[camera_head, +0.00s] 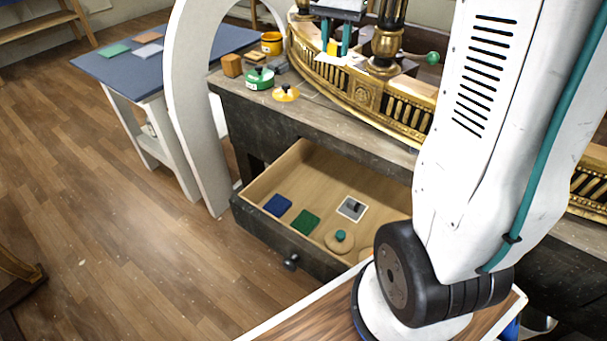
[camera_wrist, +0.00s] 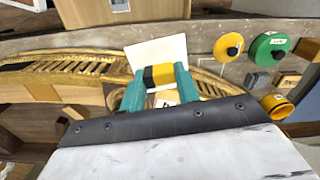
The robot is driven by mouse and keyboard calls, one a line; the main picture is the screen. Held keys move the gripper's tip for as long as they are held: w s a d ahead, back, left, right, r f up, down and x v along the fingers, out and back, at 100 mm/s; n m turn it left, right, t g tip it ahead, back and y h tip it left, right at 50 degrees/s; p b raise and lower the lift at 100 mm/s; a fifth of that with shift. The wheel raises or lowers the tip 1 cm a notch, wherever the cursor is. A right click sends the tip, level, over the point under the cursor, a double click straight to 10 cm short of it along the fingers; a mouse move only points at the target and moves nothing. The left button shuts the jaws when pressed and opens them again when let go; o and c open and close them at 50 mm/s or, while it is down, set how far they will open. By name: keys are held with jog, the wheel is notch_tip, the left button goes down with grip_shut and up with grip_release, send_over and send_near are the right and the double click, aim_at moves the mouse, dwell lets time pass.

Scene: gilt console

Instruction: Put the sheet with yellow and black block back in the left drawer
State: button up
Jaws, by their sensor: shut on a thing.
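My gripper (camera_head: 334,42) is at the top of the head view, over the gilt console (camera_head: 365,95). Its teal fingers are shut on the yellow and black block of the white sheet (camera_head: 350,58). In the wrist view, the block (camera_wrist: 158,76) sits between the two fingertips (camera_wrist: 160,88), and the sheet (camera_wrist: 160,50) spreads beyond it. I cannot tell whether the sheet touches anything below. The left drawer (camera_head: 264,238) is pulled open, lower in the head view. Inside lie a blue square (camera_head: 277,205), a green square (camera_head: 305,222), a sheet with a dark block (camera_head: 352,208) and a teal-knobbed disc (camera_head: 340,241).
On the worktop left of the console are a green disc (camera_head: 259,78), a yellow disc (camera_head: 285,92), an orange pot (camera_head: 271,43) and a wooden block (camera_head: 231,65). A blue-topped table (camera_head: 175,55) stands at left. My arm hides the drawer's right side.

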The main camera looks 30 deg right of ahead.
jog(key=s+a+f+m, duration=0.1)
jog(key=a+f, duration=0.3)
jog(key=f, duration=0.8)
send_over(316, 190)
notch_tip(316, 190, down, 9)
jog(key=shift+m, duration=0.5)
notch_tip(316, 190, down, 13)
jog(key=shift+w+f, duration=0.1)
jog(key=shift+f, duration=2.25)
jog(key=shift+f, duration=0.1)
jog(key=o, duration=0.9)
